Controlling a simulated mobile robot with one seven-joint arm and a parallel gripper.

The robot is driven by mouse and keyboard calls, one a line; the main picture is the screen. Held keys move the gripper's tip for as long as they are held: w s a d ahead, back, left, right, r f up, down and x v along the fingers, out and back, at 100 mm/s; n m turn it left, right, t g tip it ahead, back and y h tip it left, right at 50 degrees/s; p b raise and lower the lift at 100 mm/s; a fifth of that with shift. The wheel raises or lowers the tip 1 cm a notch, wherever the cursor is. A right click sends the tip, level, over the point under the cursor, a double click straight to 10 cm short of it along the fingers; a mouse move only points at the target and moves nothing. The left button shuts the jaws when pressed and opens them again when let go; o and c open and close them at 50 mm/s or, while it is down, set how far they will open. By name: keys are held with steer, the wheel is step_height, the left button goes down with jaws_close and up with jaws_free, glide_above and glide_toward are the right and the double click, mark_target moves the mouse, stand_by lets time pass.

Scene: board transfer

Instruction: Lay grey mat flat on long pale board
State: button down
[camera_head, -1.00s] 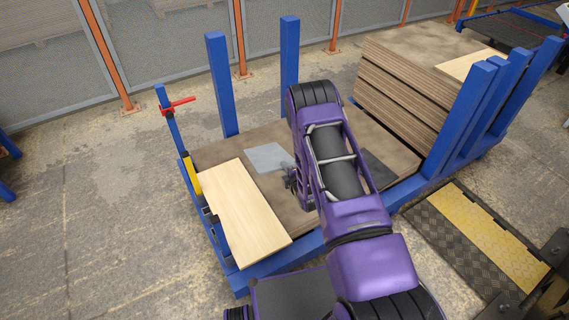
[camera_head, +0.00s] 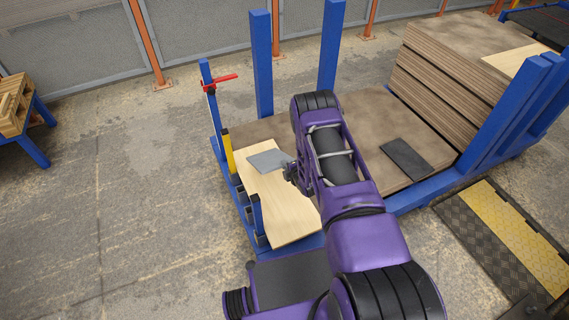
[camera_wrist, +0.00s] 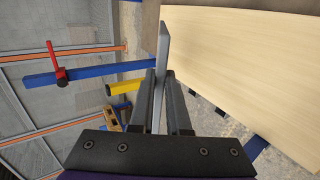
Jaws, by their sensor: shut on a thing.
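The long pale board (camera_head: 283,210) lies at the left end of the brown board on the blue cart. It also fills the upper right of the wrist view (camera_wrist: 245,65). The flat grey mat (camera_head: 268,159) overlaps the far end of the pale board in the head view. My gripper (camera_head: 289,172) is shut on the near right edge of the mat. In the wrist view my gripper (camera_wrist: 160,85) pinches the mat (camera_wrist: 163,48), seen edge-on beside the pale board's edge. The gap between mat and board cannot be told.
A dark grey mat (camera_head: 406,158) lies on the brown board (camera_head: 375,120) to the right. Brown boards are stacked (camera_head: 450,80) behind it. Blue posts (camera_head: 260,65) stand behind; a post with a red handle (camera_head: 220,82) and a yellow post (camera_head: 228,152) stand at the left.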

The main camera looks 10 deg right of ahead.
step_height(320, 180, down, 7)
steer(key=b, duration=0.4)
steer(key=shift+f+b, duration=0.15)
steer(key=shift+b, duration=0.15)
steer(key=shift+f, duration=0.3)
stand_by(0.4)
steer(key=c, duration=0.8)
jaws_free()
steer(key=shift+o, duration=0.2)
steer(key=g, duration=0.3)
steer(key=g+h, duration=0.1)
steer(key=g, duration=0.1)
steer(key=shift+s+d+r, duration=0.1)
steer(key=shift+s+r, duration=0.1)
steer(key=shift+r, duration=0.15)
steer(key=shift+s, duration=0.1)
